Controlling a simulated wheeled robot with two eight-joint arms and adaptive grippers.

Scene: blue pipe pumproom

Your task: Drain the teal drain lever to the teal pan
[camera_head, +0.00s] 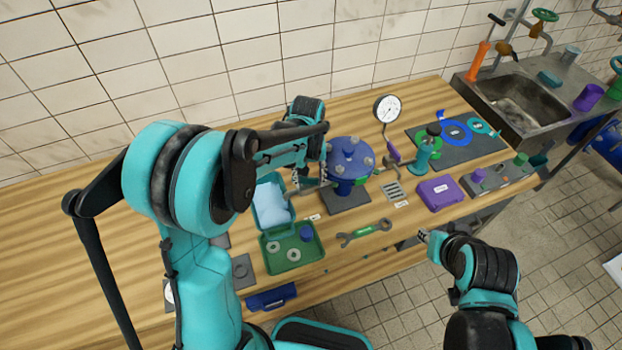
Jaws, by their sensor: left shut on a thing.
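The blue flanged pump body (350,160) stands on a dark base plate in the middle of the bench. A thin grey bar (317,188) sticks out from its left side toward the teal pan. I take it for the drain lever; its teal part is not clear. The teal pan (290,215) sits left of the pump, with a pale blue surface inside. My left gripper (311,176) is at the pump's left side, shut on the lever, though its fingers partly hide the grip. My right gripper (424,236) hangs empty past the front edge of the bench; its jaw opening is too small to tell.
A green tray (318,245) with rings lies in front of the pan, beside a green wrench (364,233). A gauge (387,109), a purple box (440,192) and a dark mat (483,148) lie to the right. A steel sink (518,107) is at the far right.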

